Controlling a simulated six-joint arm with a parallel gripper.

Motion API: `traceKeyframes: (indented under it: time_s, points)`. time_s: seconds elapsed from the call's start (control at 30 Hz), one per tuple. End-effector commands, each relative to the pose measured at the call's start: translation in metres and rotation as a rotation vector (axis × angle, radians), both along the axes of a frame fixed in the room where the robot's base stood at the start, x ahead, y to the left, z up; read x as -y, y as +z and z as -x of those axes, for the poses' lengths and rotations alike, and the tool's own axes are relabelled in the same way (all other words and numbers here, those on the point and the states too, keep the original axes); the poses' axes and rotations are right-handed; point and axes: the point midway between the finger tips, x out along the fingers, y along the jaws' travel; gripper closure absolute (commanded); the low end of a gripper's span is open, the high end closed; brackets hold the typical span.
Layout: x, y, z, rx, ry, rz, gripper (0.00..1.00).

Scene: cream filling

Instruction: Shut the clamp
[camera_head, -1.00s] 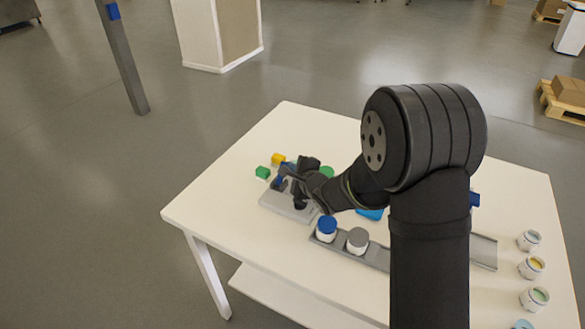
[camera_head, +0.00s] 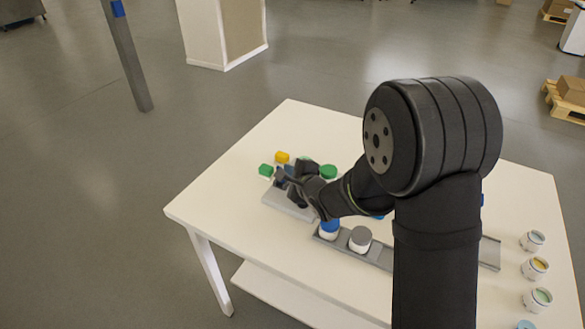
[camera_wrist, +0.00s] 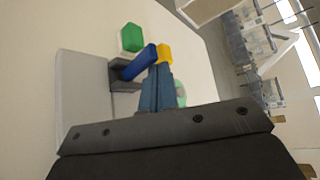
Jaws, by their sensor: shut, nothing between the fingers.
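The clamp has a dark grey block (camera_wrist: 121,76) and a blue lever (camera_wrist: 138,63), standing at the edge of a light grey plate (camera_wrist: 80,95) in the wrist view. The lever slants across the block; I cannot tell whether it is fully down. In the head view the plate (camera_head: 287,205) shows, but my gripper hides most of the clamp. My gripper (camera_wrist: 161,70) is shut and empty. Its fingertips are right beside the blue lever in the wrist view; whether they touch it is unclear.
A green block (camera_head: 266,170) and a yellow block (camera_head: 282,157) lie behind the clamp. Jars with a blue lid (camera_head: 330,228) and a grey lid (camera_head: 360,238) stand in a grey rail. Several open jars (camera_head: 535,268) line the table's right side. The table's left area is clear.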

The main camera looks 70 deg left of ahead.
Motion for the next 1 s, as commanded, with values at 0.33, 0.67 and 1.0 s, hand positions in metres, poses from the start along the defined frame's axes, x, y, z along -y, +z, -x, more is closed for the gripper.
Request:
traceKeyframes:
  time_s: [0.33,0.67,1.0]
  points:
    - [0.003,0.000,0.004,0.000,0.000,-0.001,1.00]
    - [0.003,0.012,0.004,0.001,0.001,-0.001,1.00]
    - [0.003,0.015,0.004,0.000,0.000,0.000,1.00]
